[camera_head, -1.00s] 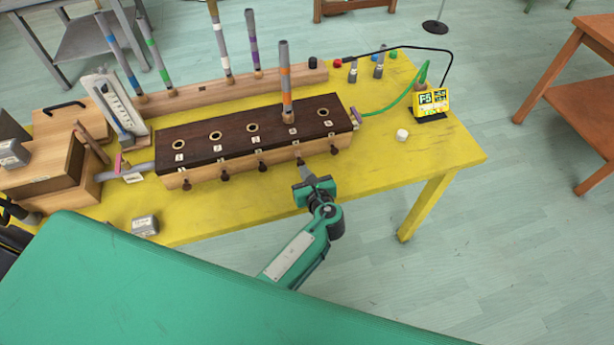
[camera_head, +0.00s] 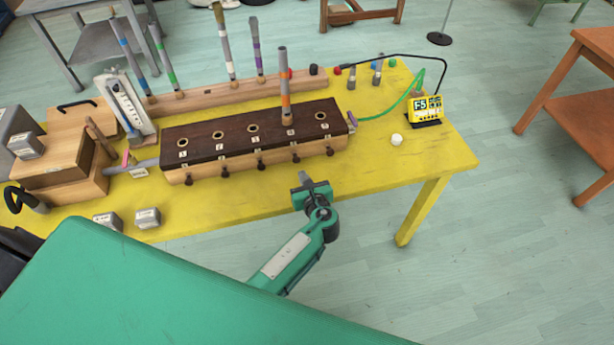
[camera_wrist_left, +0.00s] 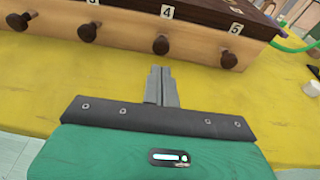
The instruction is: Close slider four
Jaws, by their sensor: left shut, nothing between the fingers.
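The dark-topped wooden wind chest (camera_head: 225,139) stands on the yellow table, with numbered slider knobs along its front. Slider four's dark round knob (camera_head: 296,158) sits close to the front face; the left wrist view also shows this knob (camera_wrist_left: 161,45) below the label 4. I cannot tell exactly how far it is in. A grey pipe with orange bands (camera_head: 285,85) stands upright in the fourth hole. My left gripper (camera_head: 304,177) is shut and empty, in front of knob four and apart from it. My right gripper is not in view.
Knob five (camera_wrist_left: 229,61) is to the right of knob four. A yellow tuner display (camera_head: 426,108) and a small white piece (camera_head: 397,140) are at the right. Grey weights (camera_head: 147,218) lie at the front left. The table in front of the chest is clear.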

